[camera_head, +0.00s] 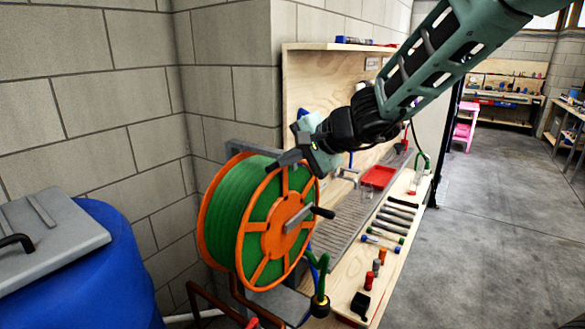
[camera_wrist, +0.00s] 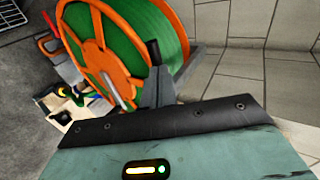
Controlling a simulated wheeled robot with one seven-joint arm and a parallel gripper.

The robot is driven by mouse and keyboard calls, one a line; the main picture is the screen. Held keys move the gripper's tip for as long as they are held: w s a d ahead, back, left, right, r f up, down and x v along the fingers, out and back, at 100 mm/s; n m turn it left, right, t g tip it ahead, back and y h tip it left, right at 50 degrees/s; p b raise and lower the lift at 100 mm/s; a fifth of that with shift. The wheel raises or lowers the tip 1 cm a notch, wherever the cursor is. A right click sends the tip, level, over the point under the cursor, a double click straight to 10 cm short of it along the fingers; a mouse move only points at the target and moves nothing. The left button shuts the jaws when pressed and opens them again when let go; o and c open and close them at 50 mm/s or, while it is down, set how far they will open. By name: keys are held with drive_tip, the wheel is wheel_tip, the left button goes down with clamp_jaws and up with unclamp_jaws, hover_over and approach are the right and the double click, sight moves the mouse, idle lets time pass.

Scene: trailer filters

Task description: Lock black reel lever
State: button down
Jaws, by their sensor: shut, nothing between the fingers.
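The green and orange reel (camera_head: 262,215) stands upright at the centre of the head view, and it fills the upper left of the wrist view (camera_wrist: 110,45). A grey crank arm (camera_head: 298,217) crosses its face and ends in a black handle (camera_head: 322,212); in the wrist view the crank arm (camera_wrist: 115,90) shows partly. I cannot tell whether this handle is the black lever. My gripper (camera_head: 278,165) is shut and empty at the reel's upper rim, above and left of the crank. Its narrow fingers (camera_wrist: 154,60) point at the reel; contact is unclear.
A blue barrel (camera_head: 120,265) with a grey lid (camera_head: 45,235) stands at left. A wooden workbench (camera_head: 345,285) runs behind and right of the reel, with tools and a red tray (camera_head: 378,177). Block walls (camera_head: 85,90) close the left. Open floor (camera_head: 490,240) lies right.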

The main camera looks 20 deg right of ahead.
drive_tip(key=shift+s+a+f, duration=0.15)
drive_tip(key=shift+a+f, duration=0.05)
drive_tip(key=shift+f, duration=0.2)
drive_tip(key=shift+r, duration=0.1)
